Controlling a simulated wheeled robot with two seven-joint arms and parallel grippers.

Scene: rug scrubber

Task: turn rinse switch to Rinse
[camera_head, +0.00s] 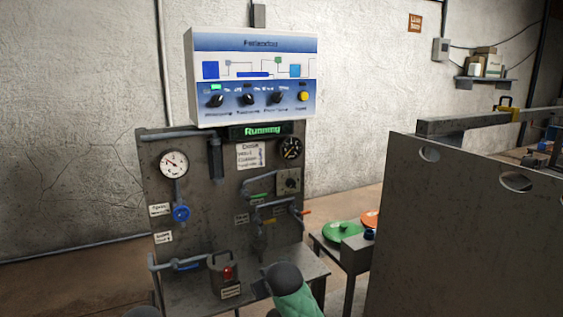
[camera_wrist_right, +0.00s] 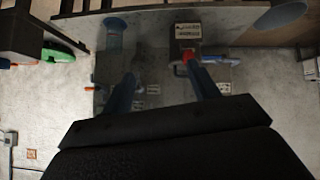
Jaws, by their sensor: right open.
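A white and blue control box (camera_head: 252,75) with several black knobs (camera_head: 247,99) and a yellow button (camera_head: 303,97) tops the grey panel (camera_head: 210,222). Its labels are too small to read, so I cannot tell which control is the rinse switch. A small grey box with a red lit switch (camera_head: 228,272) stands low on the panel's shelf; the red part also shows in the right wrist view (camera_wrist_right: 187,55). My right gripper (camera_wrist_right: 158,72) is open and empty, with one finger overlapping the red switch in that view. Contact cannot be told.
The panel carries a "Running" display (camera_head: 261,131), a white gauge (camera_head: 174,163), a blue valve (camera_head: 181,213) and pipes. A green disc (camera_head: 342,231) lies on a low table to the right. A large grey metal wall (camera_head: 465,235) blocks the right side.

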